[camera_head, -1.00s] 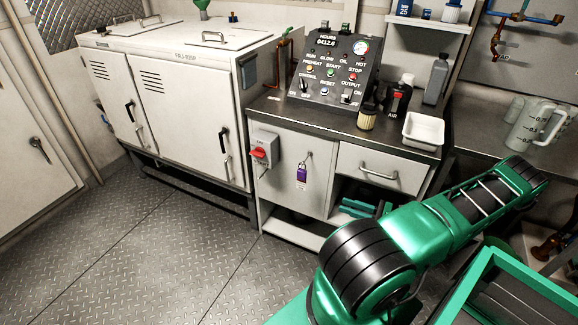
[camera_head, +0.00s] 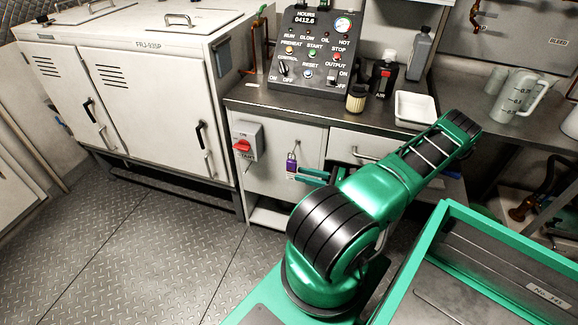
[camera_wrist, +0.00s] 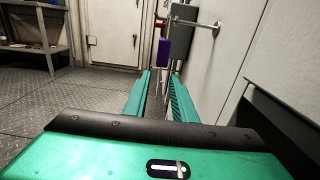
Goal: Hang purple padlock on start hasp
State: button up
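The purple padlock (camera_head: 291,166) hangs from a hook on the grey cabinet door in the head view, with a pale tag at its lower part. It also shows in the wrist view (camera_wrist: 163,52), just beyond the fingertips and about in line with the gap. My gripper (camera_head: 304,173) is to the right of the padlock in the head view. In the wrist view my gripper (camera_wrist: 160,76) has its two green fingers apart with nothing between them. The start switch box (camera_head: 246,140), with a red handle, is left of the padlock; its hasp is too small to make out.
The cabinet door runs close along the right of the wrist view. A drawer handle (camera_head: 366,156) is near my arm. The counter above holds a control panel (camera_head: 314,50), bottles and a white tray (camera_head: 414,108). The floor (camera_head: 150,250) in front is clear.

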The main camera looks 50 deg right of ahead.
aim_at(291, 171)
jog(key=shift+x, duration=2.65)
jog(key=shift+r, duration=0.1)
grip_shut()
